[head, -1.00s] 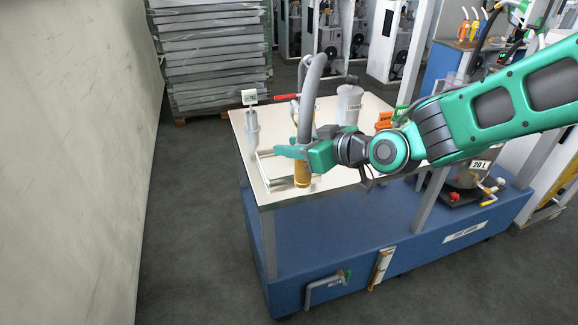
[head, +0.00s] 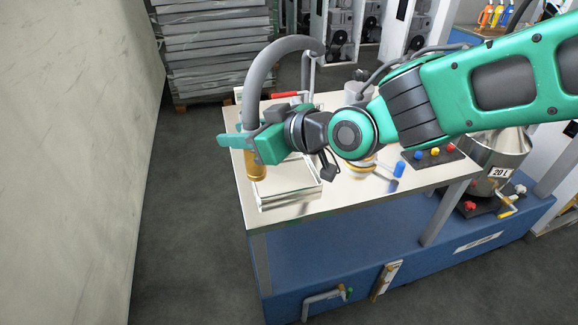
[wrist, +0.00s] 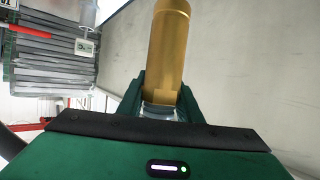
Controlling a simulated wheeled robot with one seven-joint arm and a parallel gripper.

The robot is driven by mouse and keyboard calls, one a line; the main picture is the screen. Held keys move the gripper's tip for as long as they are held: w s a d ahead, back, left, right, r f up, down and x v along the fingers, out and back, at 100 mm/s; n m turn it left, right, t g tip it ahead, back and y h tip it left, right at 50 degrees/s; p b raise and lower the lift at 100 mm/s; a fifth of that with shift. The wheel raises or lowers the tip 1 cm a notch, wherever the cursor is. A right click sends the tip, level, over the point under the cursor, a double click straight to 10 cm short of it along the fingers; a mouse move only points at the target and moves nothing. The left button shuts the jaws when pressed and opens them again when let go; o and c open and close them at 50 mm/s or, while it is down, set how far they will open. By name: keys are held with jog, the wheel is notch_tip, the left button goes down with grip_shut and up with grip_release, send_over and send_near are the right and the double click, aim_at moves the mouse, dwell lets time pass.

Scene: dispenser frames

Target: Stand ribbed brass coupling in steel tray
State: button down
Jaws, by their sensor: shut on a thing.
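My gripper (head: 242,140) is shut on the brass coupling (head: 255,166), a gold cylinder at the end of a thick grey hose (head: 258,75). In the head view the coupling hangs below my gripper, about upright. In the wrist view the coupling (wrist: 168,45) sticks out from between the green fingers (wrist: 160,98), and its surface looks mostly smooth there. The shallow steel tray (head: 292,197) lies on the bench top, just right of the coupling in the head view. My gripper and arm hide part of the tray. I cannot tell whether the coupling is above it or beside it.
A red-handled part (head: 286,94) is behind. A panel with coloured knobs (head: 432,155) and a steel 20 L vessel (head: 497,155) stand at right. A pale wall (head: 80,160) is at left.

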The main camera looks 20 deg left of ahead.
jog(key=shift+w+d+f, duration=0.35)
jog(key=shift+w+f, duration=1.45)
jog(key=shift+w, duration=0.25)
jog(key=shift+w+d+f, duration=0.3)
jog(key=shift+w+f, duration=1.55)
jog(key=shift+w, duration=0.15)
jog(key=shift+w+d+f, duration=0.35)
jog(key=shift+w+f, duration=1.45)
jog(key=shift+w, duration=0.25)
jog(key=shift+f, duration=0.1)
jog(key=c, duration=1.3)
grip_release()
jog(key=shift+o, duration=0.2)
